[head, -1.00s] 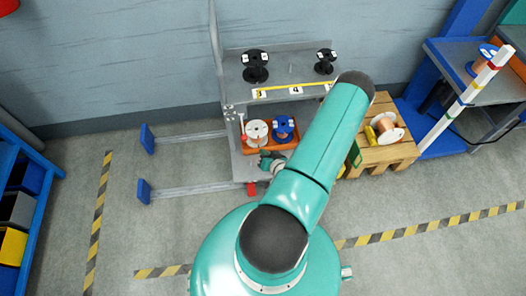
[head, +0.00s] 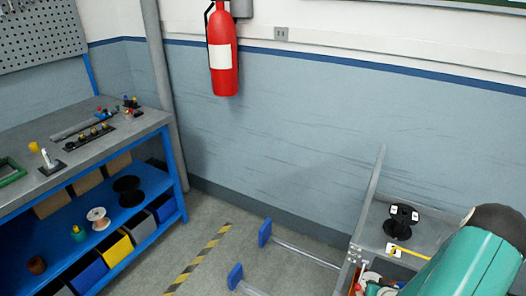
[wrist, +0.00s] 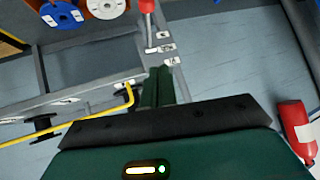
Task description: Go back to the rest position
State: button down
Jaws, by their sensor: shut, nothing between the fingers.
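My gripper (wrist: 158,76) shows in the wrist view as dark green fingers close together, shut and empty. It points toward a grey metal stand (wrist: 90,78) with a yellow bar (wrist: 112,111). In the head view my teal arm fills the lower right corner and my gripper is out of frame. In the wrist view a blue spool (wrist: 62,14) and a white spool (wrist: 105,6) lie at the top edge, apart from the fingers.
The stand's top shelf (head: 376,226) carries a black spool (head: 401,221). A blue workbench (head: 150,127) with spools and bins stands at the left. A red fire extinguisher (head: 222,52) hangs on the wall.

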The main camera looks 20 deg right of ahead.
jog(key=w+a+r+n+g, duration=0.1)
jog(key=w+a+r, duration=0.25)
jog(key=r, duration=0.55)
jog(key=w+a+r+n+g, duration=0.1)
jog(key=w+a+r+n, duration=0.15)
jog(key=a+r, duration=0.45)
jog(key=w+a+r+n+g, duration=0.1)
jog(key=w+a+r, duration=0.25)
jog(key=r, duration=0.85)
jog(key=s+a+r+y, duration=0.1)
jog(key=s+a+r, duration=0.3)
jog(key=a+r, duration=0.8)
jog(key=s+a+r+n+y, duration=0.2)
jog(key=s+a+r, duration=0.2)
jog(key=s+a, duration=0.6)
jog(key=a, duration=0.3)
jog(key=shift+s+r+y, duration=0.2)
jog(key=shift+s+y, duration=0.15)
jog(key=shift+y, duration=0.05)
jog(key=shift+d, duration=0.2)
